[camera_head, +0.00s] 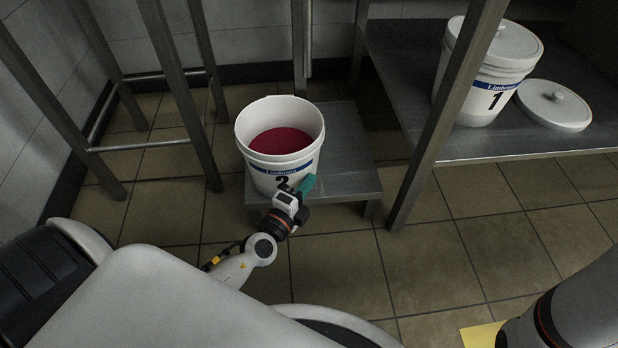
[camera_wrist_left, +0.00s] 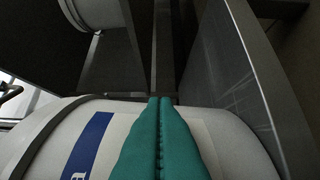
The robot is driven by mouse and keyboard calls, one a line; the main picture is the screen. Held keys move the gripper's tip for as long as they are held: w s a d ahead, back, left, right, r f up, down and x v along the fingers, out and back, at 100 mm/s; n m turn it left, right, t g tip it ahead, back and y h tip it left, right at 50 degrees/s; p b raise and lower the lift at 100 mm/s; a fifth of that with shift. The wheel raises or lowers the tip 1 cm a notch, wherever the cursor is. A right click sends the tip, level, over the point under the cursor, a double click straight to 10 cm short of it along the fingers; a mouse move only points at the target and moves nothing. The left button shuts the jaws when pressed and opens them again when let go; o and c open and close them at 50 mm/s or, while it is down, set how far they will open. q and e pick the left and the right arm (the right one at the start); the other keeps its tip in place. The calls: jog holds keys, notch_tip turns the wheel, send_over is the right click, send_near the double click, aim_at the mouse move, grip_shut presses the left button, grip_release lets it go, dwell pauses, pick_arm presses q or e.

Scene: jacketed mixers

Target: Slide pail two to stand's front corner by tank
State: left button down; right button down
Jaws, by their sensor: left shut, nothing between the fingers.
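Pail two (camera_head: 262,168) is a white open pail with a blue-striped label, a black 2 and dark red contents. It stands upright on a low grey metal stand (camera_head: 345,160), toward the stand's left side, with bare top to its right. My left gripper (camera_head: 308,185) is shut and empty, its teal fingers at the pail's front right side by the label. In the left wrist view the shut fingers (camera_wrist_left: 160,135) lie across the pail's white wall (camera_wrist_left: 235,145); whether they touch it I cannot tell. The tank is not clearly identifiable. My right gripper is out of view.
Metal frame legs (camera_head: 184,90) stand left of the stand, and another slanting leg (camera_head: 445,115) stands to its right. A shelf (camera_head: 400,60) at the right holds lidded pail one (camera_head: 480,85) and a loose lid (camera_head: 553,105).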

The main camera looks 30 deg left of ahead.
pick_arm(q)
jog(key=shift+a, duration=0.1)
jog(key=shift+w+a+b, duration=0.2)
jog(key=shift+a+b, duration=0.1)
jog(key=shift+a, duration=0.25)
jog(key=shift+w+a+b, duration=0.15)
jog(key=shift+a+b, duration=0.15)
jog(key=shift+a, duration=0.25)
jog(key=shift+d, duration=0.1)
